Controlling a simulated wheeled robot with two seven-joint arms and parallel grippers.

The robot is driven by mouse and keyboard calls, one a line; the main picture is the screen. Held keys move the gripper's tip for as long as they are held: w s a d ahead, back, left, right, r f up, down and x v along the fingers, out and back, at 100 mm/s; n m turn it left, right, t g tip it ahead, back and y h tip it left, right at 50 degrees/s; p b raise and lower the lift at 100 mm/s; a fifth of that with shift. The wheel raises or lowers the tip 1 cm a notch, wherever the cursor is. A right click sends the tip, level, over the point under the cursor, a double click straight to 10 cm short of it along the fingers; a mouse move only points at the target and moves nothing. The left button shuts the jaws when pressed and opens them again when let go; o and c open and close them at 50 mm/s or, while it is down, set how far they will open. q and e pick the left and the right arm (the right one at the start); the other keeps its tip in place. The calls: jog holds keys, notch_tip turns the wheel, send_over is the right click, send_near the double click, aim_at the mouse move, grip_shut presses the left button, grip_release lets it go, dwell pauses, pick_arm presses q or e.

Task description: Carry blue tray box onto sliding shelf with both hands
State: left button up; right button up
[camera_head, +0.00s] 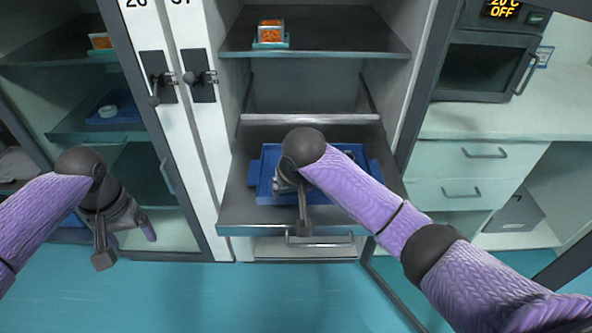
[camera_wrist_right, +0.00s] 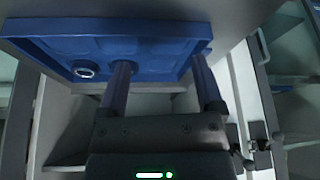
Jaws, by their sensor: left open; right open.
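The blue tray box (camera_head: 264,178) lies flat on the pulled-out grey sliding shelf (camera_head: 238,208) of the middle cabinet. My right arm covers part of it. My right gripper (camera_head: 299,203) is over the tray, open. In the right wrist view the tray box (camera_wrist_right: 120,27) fills the top, and the open fingers of the right gripper (camera_wrist_right: 161,68) overlap its edge with nothing between them; I cannot tell whether they touch it. A small ring-shaped item (camera_wrist_right: 84,69) shows at the tray. My left gripper (camera_head: 125,244) is open and empty, apart from the tray, before the left cabinet.
A fixed shelf (camera_head: 330,45) above holds a small orange-filled container (camera_head: 270,32). Left cabinet doors stand beside the shelf. A drawer unit (camera_head: 480,160) with an oven (camera_head: 480,70) is at right. Teal floor (camera_head: 220,300) in front looks clear.

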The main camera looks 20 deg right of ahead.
jog(key=v, duration=1.1)
jog(key=shift+d+r, duration=0.25)
jog(key=shift+d, duration=0.3)
jog(key=shift+w, duration=0.1)
